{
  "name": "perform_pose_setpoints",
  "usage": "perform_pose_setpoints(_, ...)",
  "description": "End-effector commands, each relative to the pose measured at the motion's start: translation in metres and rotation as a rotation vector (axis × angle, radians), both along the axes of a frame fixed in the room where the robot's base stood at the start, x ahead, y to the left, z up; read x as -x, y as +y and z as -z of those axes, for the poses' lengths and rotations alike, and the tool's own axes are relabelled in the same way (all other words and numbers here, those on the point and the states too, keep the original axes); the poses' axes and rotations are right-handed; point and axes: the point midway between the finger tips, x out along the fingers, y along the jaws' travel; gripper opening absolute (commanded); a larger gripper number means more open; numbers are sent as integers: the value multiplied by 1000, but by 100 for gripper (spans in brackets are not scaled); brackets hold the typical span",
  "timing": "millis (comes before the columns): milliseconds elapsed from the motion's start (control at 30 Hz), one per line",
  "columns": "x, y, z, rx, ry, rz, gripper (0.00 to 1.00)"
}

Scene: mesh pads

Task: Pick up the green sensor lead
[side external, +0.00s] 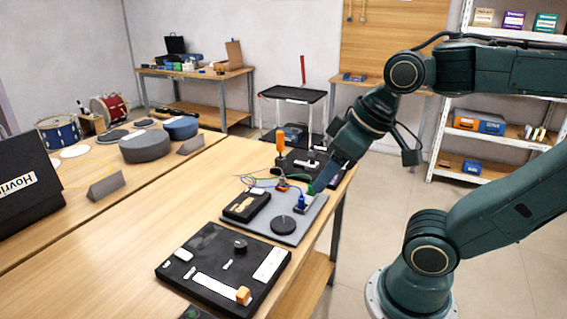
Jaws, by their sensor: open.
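A thin green lead (297,177) runs across the back part of a grey board (283,238) on the table. It lies among other thin wires near an orange plug (282,184) and a blue plug (302,202). My gripper (322,183) points down at the right end of the lead, by the board's right edge. The jaws are open. They are small and partly hidden, and I cannot tell whether they touch the lead.
The board also holds a black box (246,206) and a black disc (283,225). A black panel (213,262) lies in front. An orange-topped upright (281,140) stands behind. Bare tabletop (150,225) is free to the left.

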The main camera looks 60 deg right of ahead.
Motion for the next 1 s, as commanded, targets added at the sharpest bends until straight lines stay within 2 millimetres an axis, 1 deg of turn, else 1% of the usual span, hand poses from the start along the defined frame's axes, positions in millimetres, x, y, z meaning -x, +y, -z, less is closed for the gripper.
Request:
perform_pose_setpoints(167,-20,-11,-8,-28,31,103,47)
perform_pose_setpoints(267,-36,-21,-12,-50,54,186,47)
perform_pose_setpoints(467,-73,-48,-18,-101,100,375,47)
perform_pose_setpoints(633,-103,-77,-16,-144,135,538,47)
perform_pose_setpoints(767,-124,-102,-11,-176,162,662,47)
perform_pose_setpoints(1000,-158,-156,7,-235,207,894,47)
